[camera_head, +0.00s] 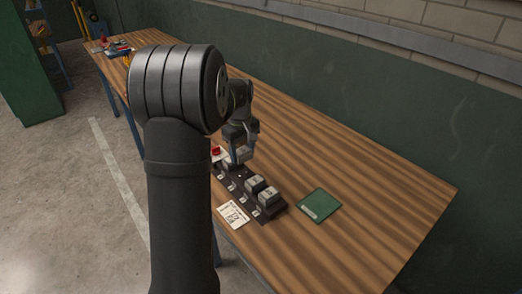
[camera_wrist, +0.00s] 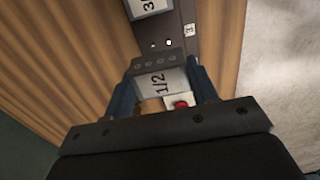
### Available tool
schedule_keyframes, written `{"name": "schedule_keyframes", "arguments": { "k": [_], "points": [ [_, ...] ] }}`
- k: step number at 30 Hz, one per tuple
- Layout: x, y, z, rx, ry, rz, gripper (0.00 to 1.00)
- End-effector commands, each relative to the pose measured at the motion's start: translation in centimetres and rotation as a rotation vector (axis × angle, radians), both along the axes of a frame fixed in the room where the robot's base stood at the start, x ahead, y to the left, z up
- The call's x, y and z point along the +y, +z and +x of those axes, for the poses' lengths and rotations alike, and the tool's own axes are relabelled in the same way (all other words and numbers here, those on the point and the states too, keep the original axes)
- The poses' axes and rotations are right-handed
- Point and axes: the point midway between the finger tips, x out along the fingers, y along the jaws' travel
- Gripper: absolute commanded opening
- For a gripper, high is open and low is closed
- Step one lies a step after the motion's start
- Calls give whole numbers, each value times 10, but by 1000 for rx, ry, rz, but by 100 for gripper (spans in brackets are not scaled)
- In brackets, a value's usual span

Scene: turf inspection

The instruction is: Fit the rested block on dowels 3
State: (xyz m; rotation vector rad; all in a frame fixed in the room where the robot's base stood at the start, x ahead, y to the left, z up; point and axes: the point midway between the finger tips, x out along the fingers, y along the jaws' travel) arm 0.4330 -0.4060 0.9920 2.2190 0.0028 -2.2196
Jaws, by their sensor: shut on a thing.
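My gripper (camera_head: 240,148) is over the far part of a dark rail (camera_head: 280,207). In the wrist view its blue fingers (camera_wrist: 161,72) are shut on a grey block (camera_wrist: 172,79) with a label that reads like "1/2". The block's dark end shows several small holes. Just past it are two pale dots on the rail (camera_wrist: 178,22), perhaps dowel tops, beside a small white tag. Another block (camera_wrist: 148,6), labelled like "3", stands farther along. In the head view two grey blocks (camera_head: 255,184) (camera_head: 268,195) stand nearer. I cannot tell whether the held block touches the rail; its underside is hidden.
A red button (camera_wrist: 180,103) on a pale base shows near the gripper. A printed card (camera_head: 233,215) lies in front of the rail, and a green square (camera_head: 319,206) lies to its right. The wooden table (camera_head: 375,195) is clear farther right. A green wall runs behind.

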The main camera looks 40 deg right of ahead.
Motion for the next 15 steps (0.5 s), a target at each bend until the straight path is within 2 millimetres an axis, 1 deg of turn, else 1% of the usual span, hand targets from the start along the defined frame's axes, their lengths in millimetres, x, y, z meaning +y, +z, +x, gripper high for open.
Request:
{"name": "schedule_keyframes", "arguments": {
  "k": [10,15],
  "points": [
    [1,0,1,-1,-5,-1,26],
    [1,-6,1,-1,-4,0,26]
  ]
}}
